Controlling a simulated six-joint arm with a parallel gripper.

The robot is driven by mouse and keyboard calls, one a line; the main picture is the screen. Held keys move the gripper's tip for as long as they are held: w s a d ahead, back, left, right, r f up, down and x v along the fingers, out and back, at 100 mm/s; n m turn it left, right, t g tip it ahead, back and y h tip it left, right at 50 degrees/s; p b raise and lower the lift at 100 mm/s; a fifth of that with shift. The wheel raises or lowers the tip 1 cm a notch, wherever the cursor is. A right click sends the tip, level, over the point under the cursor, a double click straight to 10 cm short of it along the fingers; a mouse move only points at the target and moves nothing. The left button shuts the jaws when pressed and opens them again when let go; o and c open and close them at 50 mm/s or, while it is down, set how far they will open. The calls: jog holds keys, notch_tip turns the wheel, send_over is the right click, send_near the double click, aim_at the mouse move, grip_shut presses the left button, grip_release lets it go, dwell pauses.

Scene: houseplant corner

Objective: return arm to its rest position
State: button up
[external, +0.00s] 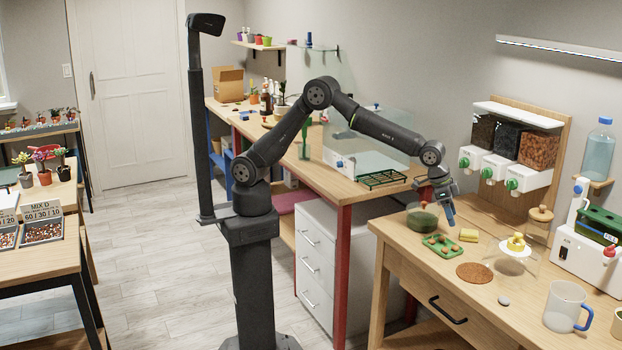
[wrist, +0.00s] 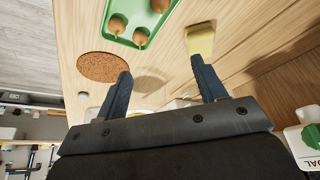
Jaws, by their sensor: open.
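My gripper (external: 447,208) hangs at the end of my arm above the left part of the right-hand wooden workbench, with its fingers pointing down. In the wrist view the two dark fingers of my gripper (wrist: 165,85) are wide apart with nothing held between them. A green tray (external: 452,247) with several small brown pieces lies on the bench below and near the gripper. A yellow block (external: 469,235) lies to the right of the tray; in the wrist view it appears beyond the right fingertip. A round cork mat (external: 475,273) lies in front of them.
A jar with green contents (external: 422,216) stands close to the gripper's left. A white stand with a yellow item (external: 515,248), a grey stone (external: 503,300) and a glass mug (external: 566,306) are on the right. Dispensers (external: 513,150) hang behind. The floor at left is open.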

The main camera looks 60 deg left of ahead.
jog(key=s+r, duration=0.3)
jog(key=s, duration=0.1)
jog(key=a+r+n, duration=0.1)
jog(key=a+r, duration=0.4)
jog(key=a, duration=0.5)
jog(key=a+r, duration=0.5)
jog(key=a, duration=0.6)
jog(key=w+a+r+n+y, duration=0.1)
jog(key=w+a+r+n, duration=0.1)
jog(key=w+a, duration=0.5)
jog(key=shift+w+a+r+t, duration=0.4)
jog(key=shift+w, duration=0.75)
jog(key=shift+s, duration=0.1)
jog(key=s+d+f+m, duration=0.2)
jog(key=s+d, duration=0.5)
jog(key=s, duration=0.2)
jog(key=d+f, duration=0.3)
jog(key=d, duration=0.5)
jog(key=shift+w+d+f+g+h, duration=0.15)
jog(key=shift+w+d+g+h, duration=0.2)
jog(key=shift+g+h, duration=0.05)
jog(key=shift+a, duration=0.1)
